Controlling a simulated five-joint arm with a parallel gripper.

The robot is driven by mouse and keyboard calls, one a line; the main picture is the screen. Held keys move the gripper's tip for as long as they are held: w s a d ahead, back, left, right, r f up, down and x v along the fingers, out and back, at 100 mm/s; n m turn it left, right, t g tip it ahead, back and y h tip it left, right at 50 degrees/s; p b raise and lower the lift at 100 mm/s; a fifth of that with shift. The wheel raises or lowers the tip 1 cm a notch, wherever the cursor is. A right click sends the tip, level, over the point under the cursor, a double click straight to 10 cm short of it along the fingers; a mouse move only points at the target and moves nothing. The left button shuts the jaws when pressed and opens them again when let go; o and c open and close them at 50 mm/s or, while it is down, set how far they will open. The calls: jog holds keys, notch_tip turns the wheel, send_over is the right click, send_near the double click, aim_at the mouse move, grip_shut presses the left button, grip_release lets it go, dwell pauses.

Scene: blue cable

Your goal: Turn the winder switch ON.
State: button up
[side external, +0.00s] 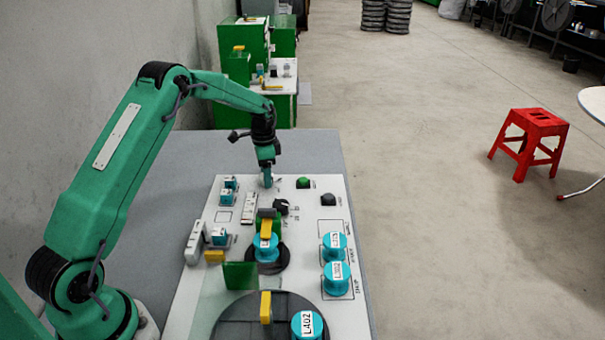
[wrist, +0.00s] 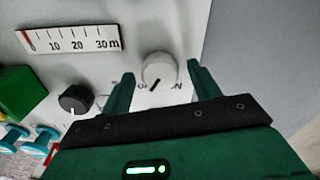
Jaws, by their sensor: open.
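In the wrist view a round pale grey knob (wrist: 160,68), which looks like the winder switch, stands on the white panel (wrist: 125,15). Its black pointer mark slants toward the lower left, with small partly hidden lettering on both sides. My gripper (wrist: 160,69) is open, with one green finger to the left of the knob and one to the right. Gaps show between fingers and knob; contact is not visible. In the side external view my gripper (side external: 267,181) points down at the far end of the panel (side external: 235,183), and I cannot make out the knob there.
A black knob (wrist: 75,99) sits left of the fingers, below a metre scale (wrist: 68,41). Bare grey table (side external: 310,150) lies beyond the panel.

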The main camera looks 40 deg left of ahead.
jog(key=c, duration=1)
jog(key=shift+n, duration=0.3)
jog(key=n, duration=0.5)
jog(key=shift+n, duration=0.3)
jog(key=n, duration=0.5)
jog(key=shift+n, duration=0.4)
jog(key=o, duration=1)
